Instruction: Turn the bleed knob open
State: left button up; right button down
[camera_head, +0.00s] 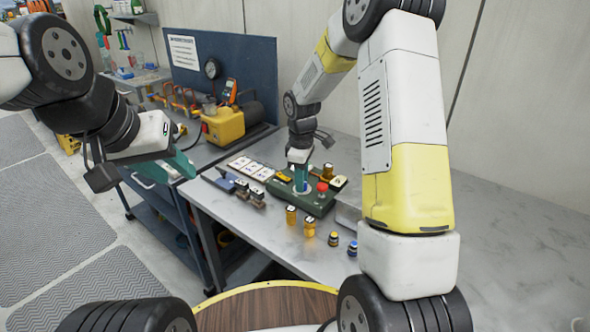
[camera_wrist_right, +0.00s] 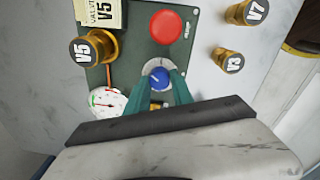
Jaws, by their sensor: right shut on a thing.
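The blue knob (camera_wrist_right: 157,78) sits on a pale round base on the green panel box (camera_wrist_right: 125,70), with a white pointer mark on its top. My right gripper (camera_wrist_right: 160,90) points down at the panel, its teal fingers shut on either side of the knob. In the head view the right gripper (camera_head: 301,183) stands over the green box (camera_head: 316,206) and hides the knob. A red button (camera_wrist_right: 166,27) and a small dial gauge (camera_wrist_right: 107,103) are close by on the panel. My left gripper (camera_head: 165,170) is open and empty, left of the table.
Several small cylinders (camera_head: 309,227) stand on the metal table (camera_head: 255,232) in front. A yellow pump (camera_head: 224,124) is behind.

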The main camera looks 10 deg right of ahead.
jog(key=m, duration=0.5)
jog(key=shift+w+m, duration=0.1)
jog(key=shift+m, duration=0.2)
jog(key=shift+r+m, duration=0.1)
jog(key=shift+m, duration=2)
jog(key=c, duration=1.1)
grip_release()
notch_tip(320, 180, up, 7)
jog(key=shift+a+r, duration=0.1)
jog(key=shift+a, duration=0.05)
jog(key=shift+r, duration=0.25)
